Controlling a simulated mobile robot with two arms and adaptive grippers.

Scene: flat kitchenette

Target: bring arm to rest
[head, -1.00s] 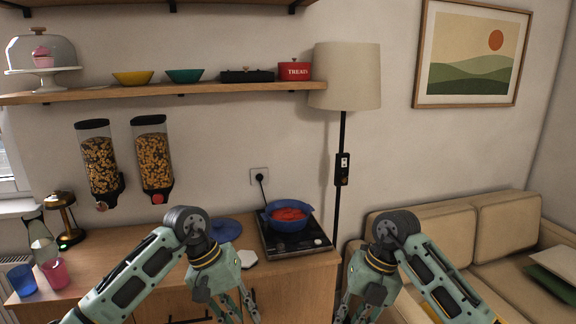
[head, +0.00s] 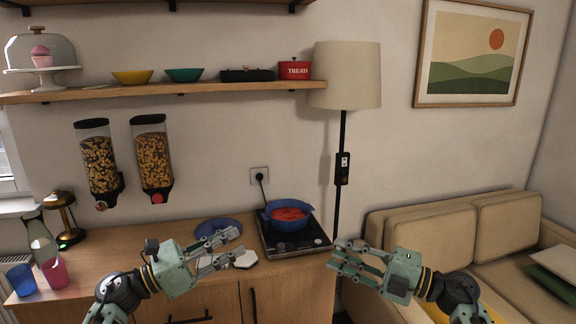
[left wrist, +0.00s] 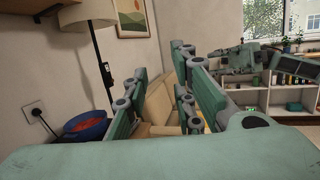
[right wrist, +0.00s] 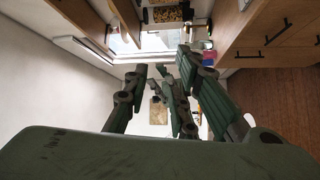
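My left gripper (head: 228,251) is open and empty in the head view. It points right, in front of the counter near the white hexagonal piece. Its spread fingers also show in the left wrist view (left wrist: 182,72). My right gripper (head: 340,258) is open and empty in the head view, pointing left in front of the counter's right end and the sofa. Its fingers stand apart in the right wrist view (right wrist: 160,75). The two grippers face each other with a gap between them.
A blue pot (head: 288,214) with red contents stands on the black hob (head: 300,243). A blue plate (head: 216,228) and white hexagonal piece (head: 243,259) lie on the counter (head: 190,240). Blue (head: 22,280) and pink (head: 55,273) cups stand at left. A floor lamp (head: 345,75) and sofa (head: 430,228) are at right.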

